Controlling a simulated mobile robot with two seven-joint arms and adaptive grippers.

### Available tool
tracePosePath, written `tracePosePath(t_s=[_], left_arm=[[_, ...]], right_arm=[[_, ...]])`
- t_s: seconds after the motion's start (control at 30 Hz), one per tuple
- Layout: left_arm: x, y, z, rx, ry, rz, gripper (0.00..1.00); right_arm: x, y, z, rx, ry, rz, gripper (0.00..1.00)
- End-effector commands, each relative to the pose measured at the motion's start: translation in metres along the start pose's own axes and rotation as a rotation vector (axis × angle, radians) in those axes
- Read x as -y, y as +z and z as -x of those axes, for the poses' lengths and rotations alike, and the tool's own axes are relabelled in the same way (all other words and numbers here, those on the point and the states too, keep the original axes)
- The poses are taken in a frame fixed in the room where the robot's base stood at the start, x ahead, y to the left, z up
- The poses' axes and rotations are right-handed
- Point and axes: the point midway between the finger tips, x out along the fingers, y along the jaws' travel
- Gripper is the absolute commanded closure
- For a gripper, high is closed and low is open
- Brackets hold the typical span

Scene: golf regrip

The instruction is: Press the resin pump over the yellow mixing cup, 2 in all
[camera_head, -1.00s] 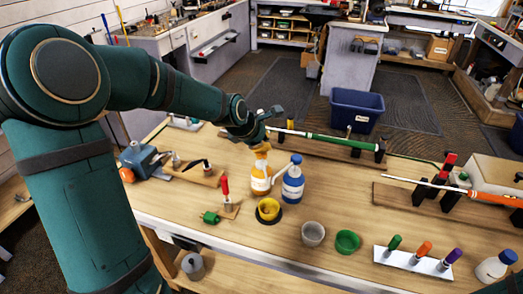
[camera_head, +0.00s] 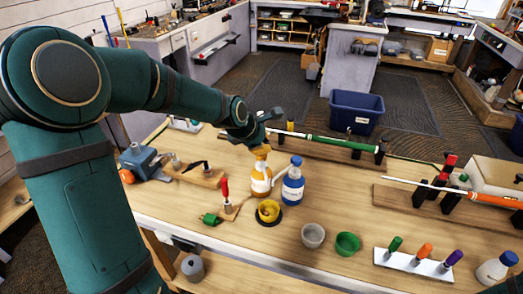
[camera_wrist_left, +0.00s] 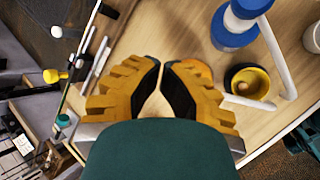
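The resin pump bottle (camera_head: 261,181), amber with a white label, stands beside a white bottle with a blue cap and label (camera_head: 293,186). Orange shows behind the right finger (camera_wrist_left: 197,70); contact is hard to tell. The yellow mixing cup (camera_head: 269,210) stands on a dark round base in front of the bottles; it also shows in the wrist view (camera_wrist_left: 257,78). My right gripper is out of view.
A grey cup (camera_head: 313,235) and a green cup (camera_head: 347,243) stand to the right. A white rack (camera_head: 410,263) holds coloured markers. A red-handled tool (camera_head: 226,192) stands left of the yellow cup. A green-gripped club (camera_head: 340,142) lies in stands behind.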

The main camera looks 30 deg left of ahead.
Motion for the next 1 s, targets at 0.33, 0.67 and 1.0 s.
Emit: tracePosePath(t_s=[0.33, 0.67, 1.0], left_arm=[[-0.009, 0.008, 0.016, -0.001, 0.0, -0.001, 1.0], [-0.01, 0.009, 0.017, 0.0, 0.0, 0.0, 1.0], [-0.018, 0.018, 0.033, 0.001, 0.001, -0.001, 1.0]], right_arm=[[0.005, -0.002, 0.014, 0.0, 0.0, 0.0, 1.0], [0.005, -0.002, 0.014, 0.0, 0.0, 0.0, 1.0], [0.01, -0.004, 0.027, 0.0, 0.0, 0.0, 1.0]])
